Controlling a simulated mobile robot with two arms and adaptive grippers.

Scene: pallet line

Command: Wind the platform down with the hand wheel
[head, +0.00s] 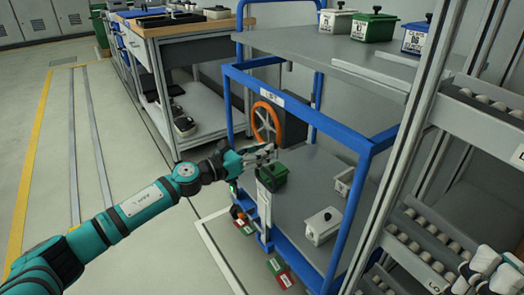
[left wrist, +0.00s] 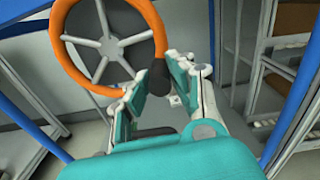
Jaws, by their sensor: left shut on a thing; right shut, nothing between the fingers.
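My left gripper (head: 272,152) is at the wheel's lower right. Its fingers are shut on the wheel's dark handle knob (left wrist: 158,77), seen between them in the left wrist view. The grey platform (head: 296,222) lies low inside the blue frame (head: 345,143), carrying a green bin (head: 272,176) and grey bins (head: 322,226). My right gripper (head: 490,268) is at the lower right edge, shut and empty.
A grey upper shelf (head: 318,50) holds white, green and blue lidded bins. A roller rack (head: 425,228) stands at the right, close to my right gripper. A workbench (head: 180,28) stands behind at the left. The floor at the left is clear, with a yellow line.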

